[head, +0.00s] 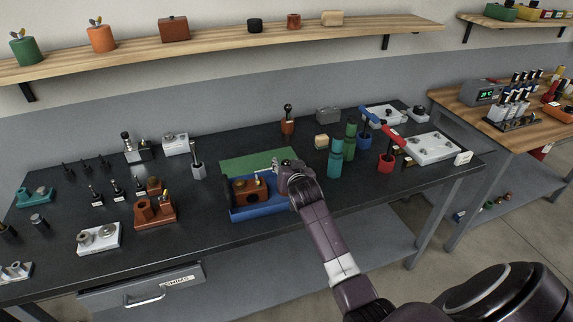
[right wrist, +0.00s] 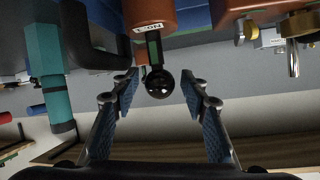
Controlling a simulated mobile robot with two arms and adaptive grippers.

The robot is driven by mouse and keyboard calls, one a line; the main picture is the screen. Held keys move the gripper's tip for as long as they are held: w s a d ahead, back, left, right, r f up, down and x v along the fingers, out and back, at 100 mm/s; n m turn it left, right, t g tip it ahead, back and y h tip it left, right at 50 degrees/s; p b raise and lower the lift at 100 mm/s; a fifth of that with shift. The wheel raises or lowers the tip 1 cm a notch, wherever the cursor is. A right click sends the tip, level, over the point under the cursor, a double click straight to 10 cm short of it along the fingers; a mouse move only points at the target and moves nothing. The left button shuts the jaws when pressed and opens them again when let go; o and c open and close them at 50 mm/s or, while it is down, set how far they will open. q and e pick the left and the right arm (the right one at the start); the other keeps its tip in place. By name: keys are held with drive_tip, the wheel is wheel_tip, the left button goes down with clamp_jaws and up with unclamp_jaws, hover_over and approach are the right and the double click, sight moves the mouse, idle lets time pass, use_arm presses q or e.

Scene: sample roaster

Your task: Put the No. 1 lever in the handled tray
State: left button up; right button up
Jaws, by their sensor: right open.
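The No. 1 lever (right wrist: 158,84) shows upside down in the right wrist view: an orange round base with a "NO. 1" label, a stem with a green band and a black ball. The ball is between the spread fingers of my right gripper (right wrist: 160,92), with a gap on both sides. The blue tray (head: 262,211) holds a brown block (head: 247,189); a black handle (right wrist: 88,42) is beside the lever's base. The base appears at the tray's handle end, but its contact is hidden. In the head view my right gripper (head: 279,174) covers this spot. My left gripper is out of view.
A green mat (head: 255,158) lies behind the tray. Another orange lever with a black knob (head: 287,119) stands farther back. A metal cylinder (head: 198,165) stands left.

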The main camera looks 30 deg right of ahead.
drive_tip(key=shift+r, duration=0.25)
drive_tip(key=shift+s+a, duration=0.1)
drive_tip(key=shift+s, duration=0.2)
drive_tip(key=b+v, duration=0.1)
drive_tip(key=v, duration=1)
drive_tip(key=shift+s, duration=0.15)
drive_tip(key=shift+a, duration=0.1)
